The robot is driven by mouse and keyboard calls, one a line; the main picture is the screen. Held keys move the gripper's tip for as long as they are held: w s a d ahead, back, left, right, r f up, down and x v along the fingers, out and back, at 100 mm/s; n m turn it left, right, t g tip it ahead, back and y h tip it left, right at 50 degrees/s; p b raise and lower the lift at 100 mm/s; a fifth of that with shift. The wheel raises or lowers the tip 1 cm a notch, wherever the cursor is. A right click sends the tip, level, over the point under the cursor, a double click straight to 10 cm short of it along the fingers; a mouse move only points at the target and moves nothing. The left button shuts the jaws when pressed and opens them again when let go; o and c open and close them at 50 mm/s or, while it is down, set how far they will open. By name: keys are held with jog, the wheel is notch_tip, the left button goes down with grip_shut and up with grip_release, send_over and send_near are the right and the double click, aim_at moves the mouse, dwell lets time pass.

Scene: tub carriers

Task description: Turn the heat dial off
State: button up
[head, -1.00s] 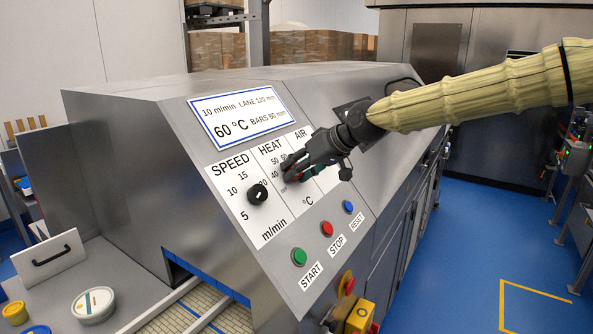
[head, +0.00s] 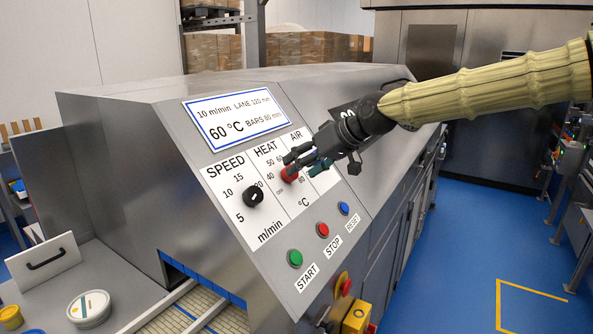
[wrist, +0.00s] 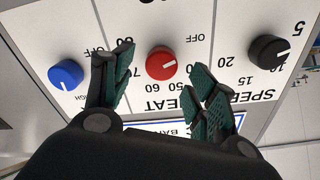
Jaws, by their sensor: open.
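The red heat dial (head: 289,175) is on the sloping panel under the word HEAT, between the speed and air columns. In the wrist view the dial (wrist: 161,62) shows whole, upside down, its white mark pointing right and slightly down. OFF is printed to its upper right, apart from the mark. My gripper (head: 308,159) is open just off the panel and partly covers the dial's surroundings in the head view. In the wrist view my gripper's (wrist: 163,66) green-padded fingers lie either side of the dial, with gaps between; contact is not visible.
The black speed dial (wrist: 268,50) and blue air dial (wrist: 66,74) flank the red dial. Green start (head: 295,258), red stop (head: 323,230) and blue reset (head: 344,208) buttons sit lower on the panel.

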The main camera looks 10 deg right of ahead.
jog(key=v, duration=0.8)
jog(key=shift+s+r, duration=0.1)
dwell(0.3)
